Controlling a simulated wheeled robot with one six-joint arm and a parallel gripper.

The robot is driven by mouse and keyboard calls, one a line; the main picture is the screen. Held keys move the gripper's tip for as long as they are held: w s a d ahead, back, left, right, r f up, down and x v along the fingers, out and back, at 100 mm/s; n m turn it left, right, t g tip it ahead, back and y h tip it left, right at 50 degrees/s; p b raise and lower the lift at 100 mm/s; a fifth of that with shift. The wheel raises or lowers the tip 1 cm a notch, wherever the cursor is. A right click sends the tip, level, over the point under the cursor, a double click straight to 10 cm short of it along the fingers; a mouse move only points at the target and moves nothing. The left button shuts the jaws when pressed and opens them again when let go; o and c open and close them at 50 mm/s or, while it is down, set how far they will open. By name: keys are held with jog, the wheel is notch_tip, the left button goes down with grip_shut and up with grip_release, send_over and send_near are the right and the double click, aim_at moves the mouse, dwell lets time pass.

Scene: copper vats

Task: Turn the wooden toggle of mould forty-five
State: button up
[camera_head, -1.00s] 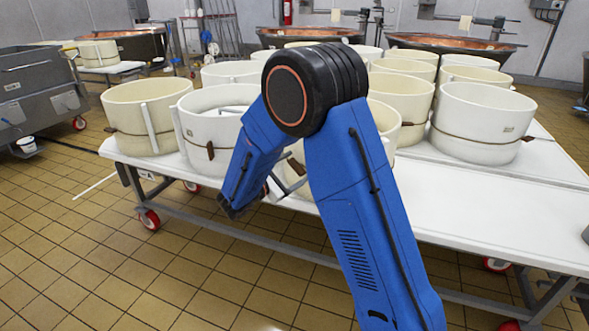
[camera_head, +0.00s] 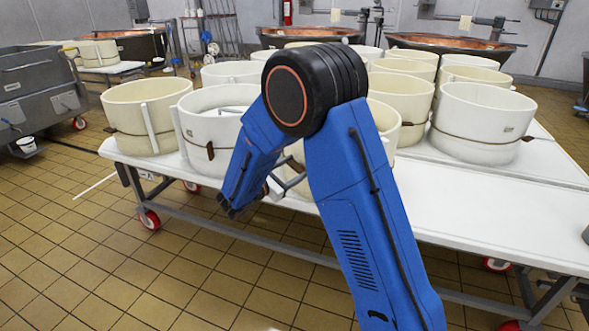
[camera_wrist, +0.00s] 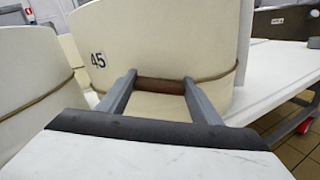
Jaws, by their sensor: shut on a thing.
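Mould forty-five (camera_wrist: 150,50) is a cream-white round mould with a black "45" label on its side, filling the middle of the wrist view. A thin cord runs around it. Its brown wooden toggle (camera_wrist: 152,84) lies about level across the picture against the mould's wall. My gripper (camera_wrist: 160,83) has one grey finger at each end of the toggle and is shut on it.
Several similar moulds stand close by on the white table (camera_head: 470,205), including one at left (camera_head: 205,125) and one at right (camera_head: 480,115). The table's front is bare at right. Copper vats (camera_head: 440,45) stand behind; tiled floor is open at front left.

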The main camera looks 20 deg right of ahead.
jog(key=shift+n, duration=1.7)
jog(key=o, duration=1.1)
jog(key=shift+c, duration=0.2)
jog(key=shift+a, duration=0.15)
jog(key=v, duration=1.7)
jog(key=shift+a, duration=0.1)
